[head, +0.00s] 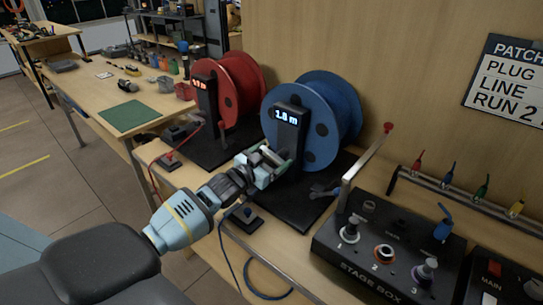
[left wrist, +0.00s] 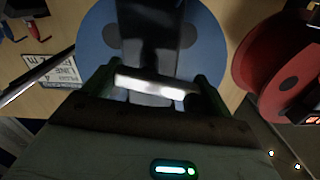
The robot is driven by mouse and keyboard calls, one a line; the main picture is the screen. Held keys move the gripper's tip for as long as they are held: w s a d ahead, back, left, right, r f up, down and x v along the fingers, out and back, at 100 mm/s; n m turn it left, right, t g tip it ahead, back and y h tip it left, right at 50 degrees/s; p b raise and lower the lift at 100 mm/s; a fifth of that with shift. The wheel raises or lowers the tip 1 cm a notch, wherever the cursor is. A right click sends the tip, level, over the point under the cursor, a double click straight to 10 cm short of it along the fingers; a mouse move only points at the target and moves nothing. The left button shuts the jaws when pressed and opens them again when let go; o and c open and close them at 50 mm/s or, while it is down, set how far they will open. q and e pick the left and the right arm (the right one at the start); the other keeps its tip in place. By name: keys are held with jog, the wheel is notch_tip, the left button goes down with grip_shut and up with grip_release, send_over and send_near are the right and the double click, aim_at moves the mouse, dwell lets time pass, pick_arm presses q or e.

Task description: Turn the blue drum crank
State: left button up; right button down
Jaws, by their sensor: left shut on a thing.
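The blue drum (head: 335,115) stands upright on a dark base plate, behind a black post with a lit display (head: 288,115) reading about 1.8 m. My left gripper (head: 266,162) is in front of the drum, below the display, shut on a pale crank handle (head: 271,154). In the left wrist view, the bright handle (left wrist: 150,87) lies crosswise between my two fingers, with the blue drum (left wrist: 94,38) behind it. The dark post and gripper hide most of the crank arm. My right gripper is not in view.
A red drum (head: 242,88) stands left of the blue one. A stage box (head: 385,245) with knobs and a metal bar (head: 365,158) are at the right. Cables hang near the bench's front edge. A green mat (head: 130,116) lies on the far bench.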

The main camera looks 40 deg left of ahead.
pick_arm(q)
jog(key=shift+f+n, duration=0.1)
jog(key=shift+n, duration=0.8)
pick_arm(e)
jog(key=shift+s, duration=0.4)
pick_arm(q)
jog(key=shift+f, duration=0.1)
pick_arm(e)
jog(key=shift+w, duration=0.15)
pick_arm(q)
jog(key=o, duration=0.8)
jog(key=shift+o, duration=0.2)
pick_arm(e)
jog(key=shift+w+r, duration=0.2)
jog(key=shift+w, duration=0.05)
